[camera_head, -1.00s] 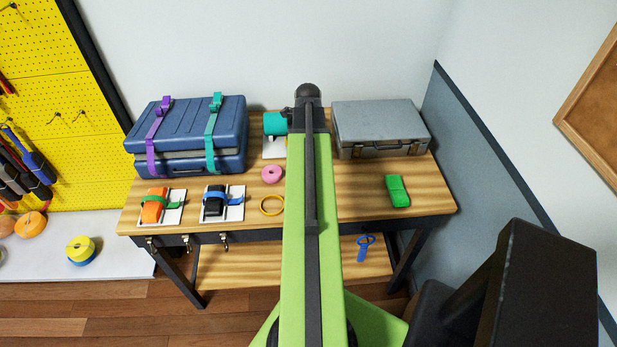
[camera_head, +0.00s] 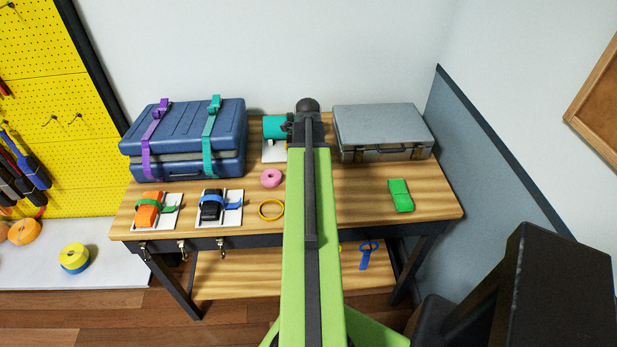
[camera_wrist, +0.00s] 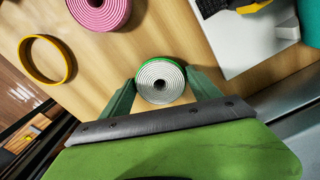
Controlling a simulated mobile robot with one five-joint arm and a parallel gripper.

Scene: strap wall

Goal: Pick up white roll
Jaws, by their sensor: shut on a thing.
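The white roll (camera_wrist: 160,83) is a coiled spiral with a green outer edge and a dark centre hole. In the wrist view it sits between the two green fingers of my gripper (camera_wrist: 162,88), which are shut on it from both sides. Wooden table surface shows around it, and I cannot tell whether it is clear of the table. In the head view my own arm hides the roll and the fingers.
A pink roll (camera_head: 271,178) and a yellow ring (camera_head: 271,210) lie left of my arm. A blue case (camera_head: 185,140) and a grey case (camera_head: 383,130) stand at the back. A green bundle (camera_head: 400,195) lies at right. Strapped blocks on white plates sit at front left.

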